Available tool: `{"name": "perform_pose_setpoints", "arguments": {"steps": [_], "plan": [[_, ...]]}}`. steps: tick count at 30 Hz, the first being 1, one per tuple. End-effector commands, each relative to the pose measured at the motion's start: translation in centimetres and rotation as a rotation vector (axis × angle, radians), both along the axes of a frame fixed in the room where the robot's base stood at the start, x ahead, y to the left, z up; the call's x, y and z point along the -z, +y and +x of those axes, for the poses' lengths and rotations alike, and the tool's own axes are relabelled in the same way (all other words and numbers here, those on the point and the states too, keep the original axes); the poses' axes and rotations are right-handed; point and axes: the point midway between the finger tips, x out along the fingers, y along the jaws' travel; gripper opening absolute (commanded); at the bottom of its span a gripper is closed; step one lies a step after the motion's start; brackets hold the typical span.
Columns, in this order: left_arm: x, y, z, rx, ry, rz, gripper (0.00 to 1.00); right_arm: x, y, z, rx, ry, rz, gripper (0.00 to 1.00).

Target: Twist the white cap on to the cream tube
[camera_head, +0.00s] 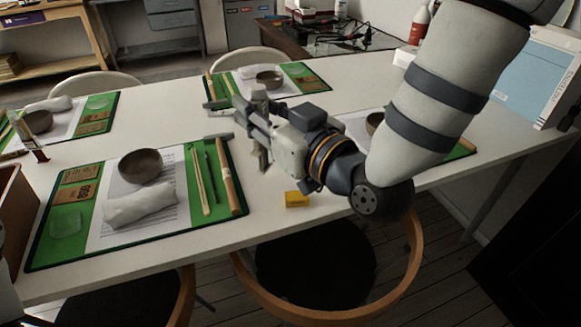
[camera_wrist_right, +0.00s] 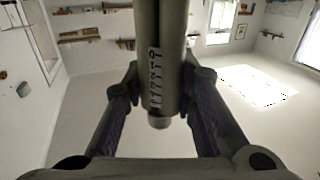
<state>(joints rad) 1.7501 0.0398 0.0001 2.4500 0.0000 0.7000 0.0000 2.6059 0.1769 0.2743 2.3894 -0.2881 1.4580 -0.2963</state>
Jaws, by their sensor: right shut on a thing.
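The tube runs out of the top of that view. Its lower end is a short rounded tip (camera_wrist_right: 160,122). In the head view the gripper largely hides the held tube. I cannot make out the white cap for certain in either view. My left gripper is not in view.
A green mat (camera_head: 50,248) lies at the near left with a dark bowl (camera_head: 141,166), a white wrapped bundle (camera_head: 140,206) and sticks. A yellow block (camera_head: 297,200) sits near the front edge. Chairs stand in front.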

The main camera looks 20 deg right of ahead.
Motion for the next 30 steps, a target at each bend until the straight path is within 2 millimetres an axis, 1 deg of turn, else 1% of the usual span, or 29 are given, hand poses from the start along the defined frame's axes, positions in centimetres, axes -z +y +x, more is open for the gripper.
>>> {"name": "perform_pose_setpoints", "arguments": {"steps": [6, 8, 11, 19, 20, 21, 25, 27, 30], "plan": [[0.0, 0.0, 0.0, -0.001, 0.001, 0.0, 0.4, 0.0, 0.0, 0.0, 0.0, 0.0, 0.001, 0.0], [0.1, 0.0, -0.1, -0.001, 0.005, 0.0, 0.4, 0.3, -0.2, 0.4, 0.001, 0.002, 0.001, 0.0], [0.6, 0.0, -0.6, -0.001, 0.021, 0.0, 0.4, 1.4, -1.2, 2.0, 0.004, 0.005, 0.002, 0.0], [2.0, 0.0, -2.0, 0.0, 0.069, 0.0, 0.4, 4.6, -4.7, 7.8, 0.002, 0.006, 0.001, 0.0], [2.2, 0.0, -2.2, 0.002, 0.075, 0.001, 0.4, 5.2, -5.0, 8.3, 0.002, 0.009, 0.0, 0.0], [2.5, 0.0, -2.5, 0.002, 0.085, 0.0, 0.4, 6.2, -5.3, 8.8, 0.0, 0.011, 0.0, 0.0], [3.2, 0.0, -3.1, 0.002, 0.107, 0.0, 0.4, 8.4, -6.2, 10.4, 0.0, 0.009, 0.0, 0.0], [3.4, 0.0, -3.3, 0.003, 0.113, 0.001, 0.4, 9.0, -6.6, 11.0, 0.0, 0.006, 0.001, 0.0], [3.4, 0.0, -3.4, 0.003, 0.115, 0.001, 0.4, 9.2, -6.8, 11.3, -0.001, 0.003, 0.001, 0.0]]}}
